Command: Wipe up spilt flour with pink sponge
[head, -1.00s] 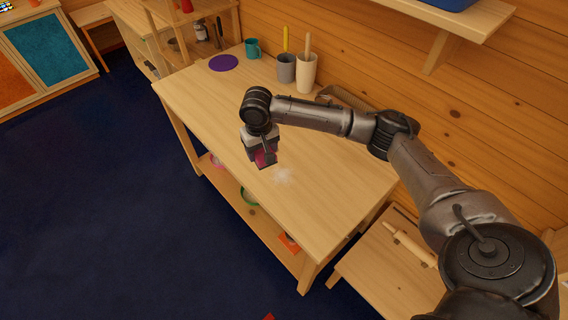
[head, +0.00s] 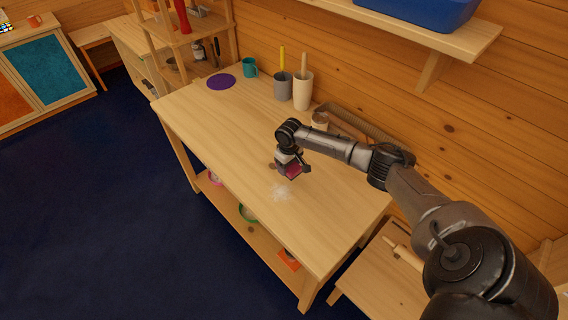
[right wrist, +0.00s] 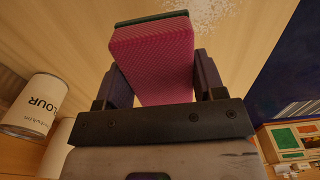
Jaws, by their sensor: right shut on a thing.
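The pink sponge (right wrist: 152,62) has a dark green layer on one face. My right gripper (head: 291,170) is shut on it, and its two fingers (right wrist: 164,80) show on either side of the sponge in the right wrist view. The spilt flour (head: 281,191) is a small white patch on the wooden table. It also shows in the right wrist view (right wrist: 200,12), beyond the sponge. The sponge is just behind the flour in the head view; I cannot tell whether it touches the table. My left gripper is not in view.
A flour tin (right wrist: 36,105) stands near the gripper. A grey cup (head: 283,86), a beige pot (head: 302,91), a teal mug (head: 249,67) and a purple disc (head: 221,81) are at the table's back. The tabletop's front left (head: 195,125) is clear. A shelf (head: 430,32) overhangs behind.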

